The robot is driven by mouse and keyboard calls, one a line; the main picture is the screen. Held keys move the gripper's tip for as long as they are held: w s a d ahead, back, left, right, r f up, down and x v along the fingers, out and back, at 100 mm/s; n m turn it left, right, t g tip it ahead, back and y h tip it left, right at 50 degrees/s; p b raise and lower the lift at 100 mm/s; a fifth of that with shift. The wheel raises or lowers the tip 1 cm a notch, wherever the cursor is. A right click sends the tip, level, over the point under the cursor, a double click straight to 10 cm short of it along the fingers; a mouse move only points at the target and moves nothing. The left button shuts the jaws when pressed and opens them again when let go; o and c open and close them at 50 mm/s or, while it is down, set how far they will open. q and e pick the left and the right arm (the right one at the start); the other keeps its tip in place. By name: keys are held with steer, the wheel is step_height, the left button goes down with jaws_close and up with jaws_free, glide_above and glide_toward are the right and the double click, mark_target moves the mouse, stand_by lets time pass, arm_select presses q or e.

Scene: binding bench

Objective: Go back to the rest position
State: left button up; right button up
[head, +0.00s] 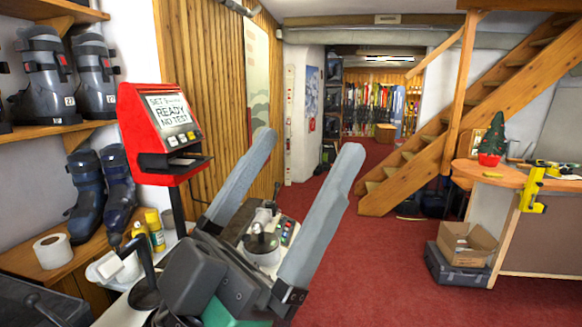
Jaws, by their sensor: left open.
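My left gripper (309,146) stands large in the foreground of the head view, with its two long grey fingers spread wide apart and pointing up and to the right. Nothing is held between the fingers. Its dark body is at the bottom centre and hides part of the bench behind it. My right gripper is not in view.
A red machine with a screen (172,113) stands at the left by shelves of ski boots (101,180). A paper roll (53,251) and yellow bottles (154,228) are at the lower left. A counter (535,200) with a yellow clamp (532,187) is at the right. Red carpet (385,265) lies clear between.

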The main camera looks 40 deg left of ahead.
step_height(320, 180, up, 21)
steer(key=p, duration=2.1)
